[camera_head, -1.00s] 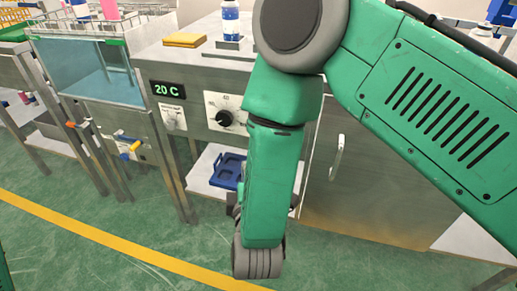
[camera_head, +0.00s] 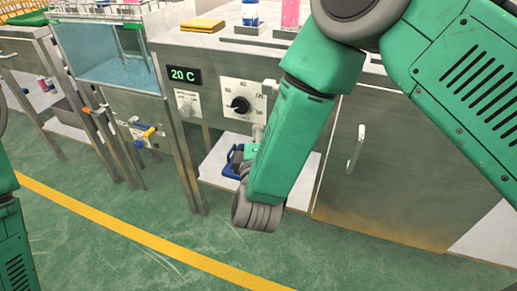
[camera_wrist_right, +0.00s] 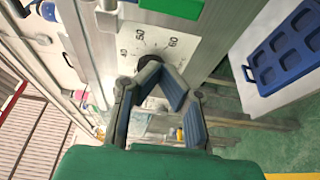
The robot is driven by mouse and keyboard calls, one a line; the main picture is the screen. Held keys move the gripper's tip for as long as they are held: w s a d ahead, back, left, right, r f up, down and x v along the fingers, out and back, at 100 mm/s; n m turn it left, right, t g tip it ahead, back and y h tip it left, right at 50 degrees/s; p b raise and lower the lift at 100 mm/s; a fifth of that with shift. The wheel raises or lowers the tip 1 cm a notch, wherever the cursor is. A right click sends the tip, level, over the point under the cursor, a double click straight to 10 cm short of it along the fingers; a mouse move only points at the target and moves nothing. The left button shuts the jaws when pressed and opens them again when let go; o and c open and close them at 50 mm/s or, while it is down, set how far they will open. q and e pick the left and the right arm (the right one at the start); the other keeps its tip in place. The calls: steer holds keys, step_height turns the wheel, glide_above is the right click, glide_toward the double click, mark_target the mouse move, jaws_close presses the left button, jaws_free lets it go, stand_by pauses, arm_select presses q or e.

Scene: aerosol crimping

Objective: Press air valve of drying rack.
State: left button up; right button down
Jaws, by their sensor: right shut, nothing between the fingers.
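No drying rack can be made out for certain. A small valve-like fitting with yellow and blue parts (camera_head: 148,132) sits low under the water tank in the head view. An orange fitting (camera_head: 87,109) is left of it. I cannot tell whether either is the air valve. My right gripper is mostly hidden behind my forearm in the head view. In the right wrist view my right gripper (camera_wrist_right: 152,80) is shut and empty. Its fingertips overlap the black dial knob (camera_wrist_right: 148,62) in the picture; contact cannot be told. My left arm shows at the left edge, its gripper out of view.
A steel cabinet carries a 20 C display (camera_head: 184,75) and a numbered dial panel (camera_head: 243,98). A water tank (camera_head: 105,55) stands left of it. A blue tray (camera_wrist_right: 290,48) lies on a low white shelf. A door handle (camera_head: 356,148) sticks out right. Green floor is open in front.

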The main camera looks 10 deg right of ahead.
steer(key=d+b, duration=0.1)
steer(key=d, duration=0.1)
steer(key=d+b, duration=0.1)
steer(key=d, duration=0.1)
steer(key=shift+w, duration=0.4)
steer(key=shift+d, duration=0.1)
